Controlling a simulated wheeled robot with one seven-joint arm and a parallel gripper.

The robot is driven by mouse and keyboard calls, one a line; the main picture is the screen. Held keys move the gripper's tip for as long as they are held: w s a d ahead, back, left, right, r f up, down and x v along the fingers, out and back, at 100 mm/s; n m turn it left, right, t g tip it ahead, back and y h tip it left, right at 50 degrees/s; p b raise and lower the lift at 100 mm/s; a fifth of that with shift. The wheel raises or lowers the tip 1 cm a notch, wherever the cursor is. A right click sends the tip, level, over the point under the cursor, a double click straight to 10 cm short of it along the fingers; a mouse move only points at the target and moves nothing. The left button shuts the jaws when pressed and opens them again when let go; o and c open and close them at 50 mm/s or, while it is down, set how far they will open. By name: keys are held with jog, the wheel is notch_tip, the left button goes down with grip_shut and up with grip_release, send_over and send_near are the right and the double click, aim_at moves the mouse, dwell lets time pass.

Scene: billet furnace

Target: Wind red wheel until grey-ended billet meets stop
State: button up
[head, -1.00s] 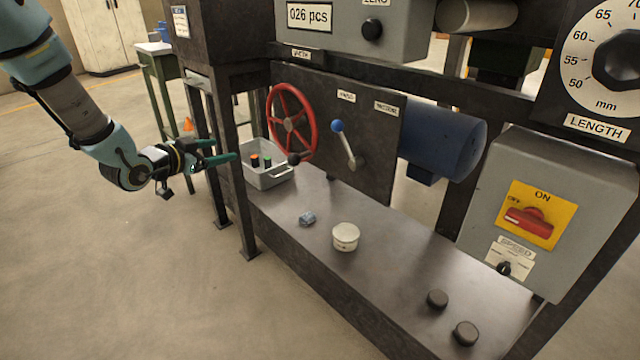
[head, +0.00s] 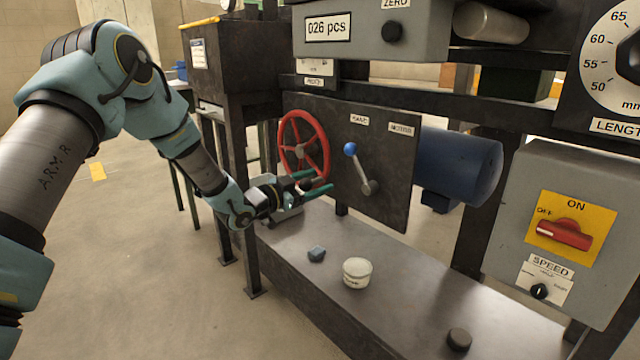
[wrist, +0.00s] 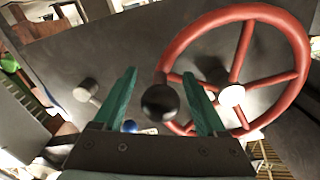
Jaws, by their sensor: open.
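The red wheel (head: 303,146) is mounted on the dark upright panel, and its rim and spokes fill the upper right of the wrist view (wrist: 247,68). Its black round handle knob (wrist: 160,102) shows between my two green fingers in the wrist view. My gripper (head: 319,181) is at the lower edge of the wheel in the head view. Its fingers are open, one on each side of the knob, with gaps visible. Whether they reach past the knob in depth I cannot tell. I cannot make out the grey-ended billet or the stop for certain.
A blue-knobbed lever (head: 358,165) sits right of the wheel on the same panel. A blue motor-like cylinder (head: 455,170) is behind it.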

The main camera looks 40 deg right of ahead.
jog(key=shift+d, duration=0.75)
jog(key=shift+c, duration=0.2)
grip_shut()
dwell(0.7)
